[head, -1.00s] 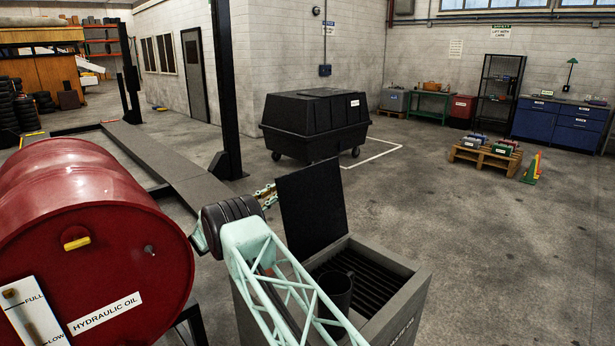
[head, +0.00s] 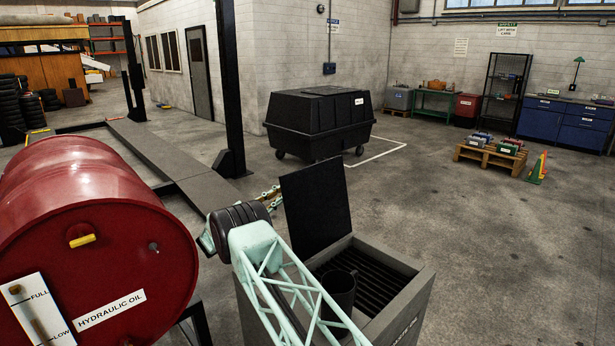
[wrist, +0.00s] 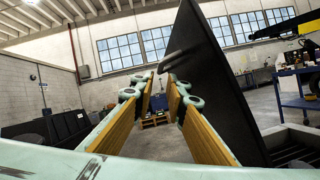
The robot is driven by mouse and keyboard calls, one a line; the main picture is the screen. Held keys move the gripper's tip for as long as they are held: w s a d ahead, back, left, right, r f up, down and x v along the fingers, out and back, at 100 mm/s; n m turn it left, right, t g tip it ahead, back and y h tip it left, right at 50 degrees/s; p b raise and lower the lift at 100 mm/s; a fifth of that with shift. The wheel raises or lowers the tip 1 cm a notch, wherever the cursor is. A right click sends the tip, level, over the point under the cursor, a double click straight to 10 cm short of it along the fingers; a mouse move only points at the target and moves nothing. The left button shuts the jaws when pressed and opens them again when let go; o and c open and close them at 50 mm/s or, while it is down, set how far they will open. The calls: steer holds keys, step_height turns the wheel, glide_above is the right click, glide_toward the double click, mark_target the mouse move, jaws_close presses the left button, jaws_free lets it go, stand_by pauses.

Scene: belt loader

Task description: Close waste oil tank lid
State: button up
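The waste oil tank (head: 408,303) is a grey box with a dark slatted grate inside its open top. Its black lid (head: 316,208) stands up, nearly vertical, at the tank's far left side. In the wrist view the lid (wrist: 228,85) is a tilted dark panel on the right, with a bar handle (wrist: 178,52) on its left face. My gripper (head: 268,196) is on the left side of the lid. In the wrist view my gripper (wrist: 161,88) is open, with a gap between its tan pads and nothing clearly held. The handle appears just above the right fingertip; contact cannot be told.
A black wheeled bin (head: 320,122) and a lift post (head: 231,90) stand behind. A pallet (head: 490,157) with small items lies at the back right. Floor right of the tank is clear.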

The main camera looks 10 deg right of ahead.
mark_target(308, 174)
steer(key=b+x, duration=0.1)
steer(key=x, duration=1.2)
steer(key=shift+b, duration=0.3)
steer(key=shift+c, duration=0.7)
jaws_close()
steer(key=shift+s+d, duration=0.1)
steer(key=shift+s, duration=0.05)
